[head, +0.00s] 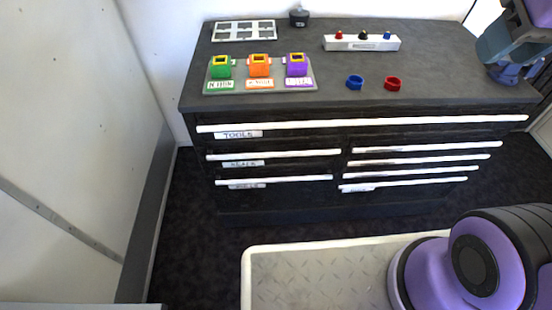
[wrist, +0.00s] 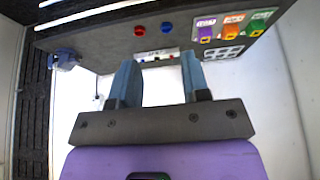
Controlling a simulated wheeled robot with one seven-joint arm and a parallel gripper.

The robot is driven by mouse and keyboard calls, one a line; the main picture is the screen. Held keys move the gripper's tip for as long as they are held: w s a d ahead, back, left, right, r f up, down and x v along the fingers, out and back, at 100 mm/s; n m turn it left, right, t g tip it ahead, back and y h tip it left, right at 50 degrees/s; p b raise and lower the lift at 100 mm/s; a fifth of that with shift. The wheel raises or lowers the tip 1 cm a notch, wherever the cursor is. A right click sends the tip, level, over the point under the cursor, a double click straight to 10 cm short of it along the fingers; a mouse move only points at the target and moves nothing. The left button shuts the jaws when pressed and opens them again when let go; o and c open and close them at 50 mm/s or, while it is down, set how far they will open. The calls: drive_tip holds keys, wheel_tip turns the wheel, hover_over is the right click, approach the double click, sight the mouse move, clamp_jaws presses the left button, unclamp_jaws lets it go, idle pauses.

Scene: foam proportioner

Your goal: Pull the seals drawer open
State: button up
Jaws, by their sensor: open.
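The black cabinet (head: 400,210) has drawers with long white handles. The wide top drawer (head: 300,139) is labelled TOOLS. Below it on the left are two narrower drawers, with an upper label (head: 243,163) and a lower label (head: 247,185); both are too blurred to read surely, so I cannot tell which says SEALS. All drawers look shut. My gripper (head: 512,72) is over the right end of the cabinet top, away from the left drawers. In the wrist view my gripper (wrist: 160,80) is open, with nothing between its blue fingers.
Several shorter handles (head: 420,160) are at right. A white wall (head: 70,130) stands left.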

drive_tip(key=shift+o, duration=0.6)
